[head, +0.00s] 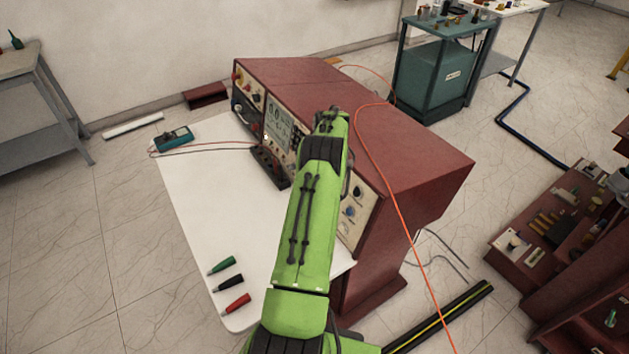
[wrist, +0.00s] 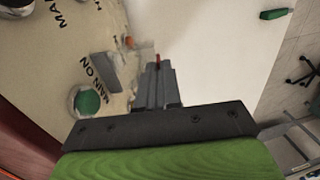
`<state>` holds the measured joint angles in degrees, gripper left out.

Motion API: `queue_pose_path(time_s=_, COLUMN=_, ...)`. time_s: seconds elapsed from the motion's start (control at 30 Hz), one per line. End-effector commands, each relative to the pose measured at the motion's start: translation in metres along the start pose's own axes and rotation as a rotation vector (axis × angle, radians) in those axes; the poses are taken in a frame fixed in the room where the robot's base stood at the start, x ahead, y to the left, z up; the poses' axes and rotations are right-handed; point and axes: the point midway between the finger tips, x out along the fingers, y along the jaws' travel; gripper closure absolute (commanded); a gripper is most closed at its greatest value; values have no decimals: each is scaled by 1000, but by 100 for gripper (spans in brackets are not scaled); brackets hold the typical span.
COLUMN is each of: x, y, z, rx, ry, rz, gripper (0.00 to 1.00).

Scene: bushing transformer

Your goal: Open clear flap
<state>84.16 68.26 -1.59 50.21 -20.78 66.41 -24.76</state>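In the wrist view the panel (wrist: 50,50) fills the upper left, with a green button (wrist: 87,101) beside the "MAIN ON" label and a grey rectangular part (wrist: 103,66). I cannot make out a clear flap for certain. My gripper (wrist: 158,70) shows in the wrist view with its fingers close together, right of the panel's edge. A small red bit shows at the fingertips; I cannot tell what it is. In the head view my arm hides the gripper.
The white table (head: 195,190) holds a green (head: 222,265), a black (head: 228,284) and a red clip (head: 236,304) at its front. A teal meter (head: 174,138) lies at its far left. An orange cable (head: 392,190) drapes over the cabinet.

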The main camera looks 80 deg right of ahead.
Motion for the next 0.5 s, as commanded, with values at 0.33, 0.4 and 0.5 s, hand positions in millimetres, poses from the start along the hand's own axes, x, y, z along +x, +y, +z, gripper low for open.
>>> queue_pose_path(time_s=0.33, x=-5, y=4, z=0, rx=2, ry=-1, rz=-94, gripper=100)
queue_pose_path(time_s=0.4, x=-5, y=4, z=0, rx=1, ry=-2, rz=-101, gripper=100)
queue_pose_path(time_s=0.5, x=-5, y=4, z=0, rx=1, ry=-2, rz=-107, gripper=100)
